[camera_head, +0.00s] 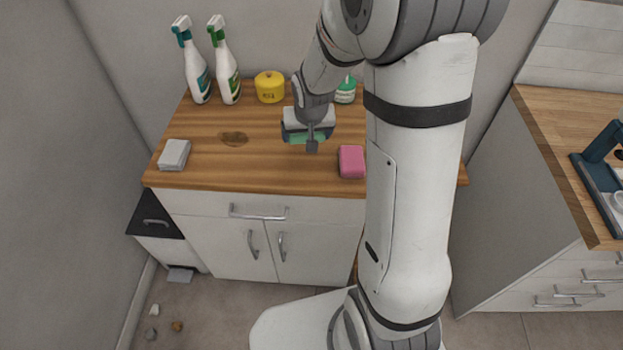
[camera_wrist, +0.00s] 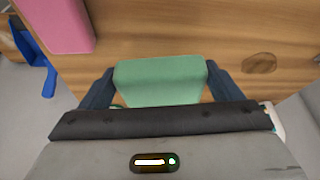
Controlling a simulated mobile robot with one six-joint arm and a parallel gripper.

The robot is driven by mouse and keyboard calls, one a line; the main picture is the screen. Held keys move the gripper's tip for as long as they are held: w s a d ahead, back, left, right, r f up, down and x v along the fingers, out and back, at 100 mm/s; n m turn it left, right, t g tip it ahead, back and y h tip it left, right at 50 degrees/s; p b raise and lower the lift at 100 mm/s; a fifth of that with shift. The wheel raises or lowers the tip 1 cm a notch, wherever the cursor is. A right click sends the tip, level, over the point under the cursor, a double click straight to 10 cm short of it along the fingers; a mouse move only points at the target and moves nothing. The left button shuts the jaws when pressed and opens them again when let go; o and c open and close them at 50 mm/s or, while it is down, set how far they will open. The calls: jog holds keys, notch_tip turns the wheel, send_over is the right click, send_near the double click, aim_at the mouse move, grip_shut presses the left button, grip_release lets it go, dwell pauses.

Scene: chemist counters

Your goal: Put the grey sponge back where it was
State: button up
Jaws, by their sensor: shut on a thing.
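The grey sponge (camera_head: 174,154) lies on the wooden counter top (camera_head: 205,172) near its left front edge, apart from my gripper. My gripper (camera_head: 312,143) is over the middle of the counter, pointing down. It is shut on a green sponge-like block (camera_wrist: 160,80), which sits between the two dark fingers in the wrist view. In the head view the green block (camera_head: 296,137) is partly hidden by the gripper. I cannot tell whether it touches the counter. A pink sponge (camera_head: 351,161) lies right of my gripper and also shows in the wrist view (camera_wrist: 58,22).
Two spray bottles (camera_head: 197,75) (camera_head: 226,72), a yellow pot (camera_head: 270,88) and a green-and-white bottle (camera_head: 345,90) stand along the back. A brown stain (camera_head: 233,138) marks the counter between the grey sponge and my gripper. Small debris (camera_head: 176,326) lies on the floor.

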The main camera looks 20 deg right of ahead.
aim_at(314, 166)
jog(key=shift+s+f+b, duration=0.1)
jog(key=shift+f+b, duration=0.15)
jog(key=shift+b, duration=0.9)
jog(key=s+r+m+h+b, duration=0.1)
jog(key=s+r+m+b, duration=0.15)
jog(key=b, duration=0.45)
jog(key=f, duration=0.6)
jog(key=f+b, duration=0.1)
jog(key=f, duration=0.2)
jog(key=shift+s+d, duration=0.4)
jog(key=shift+f+b, duration=0.15)
jog(key=shift+b, duration=0.15)
jog(key=o, duration=0.7)
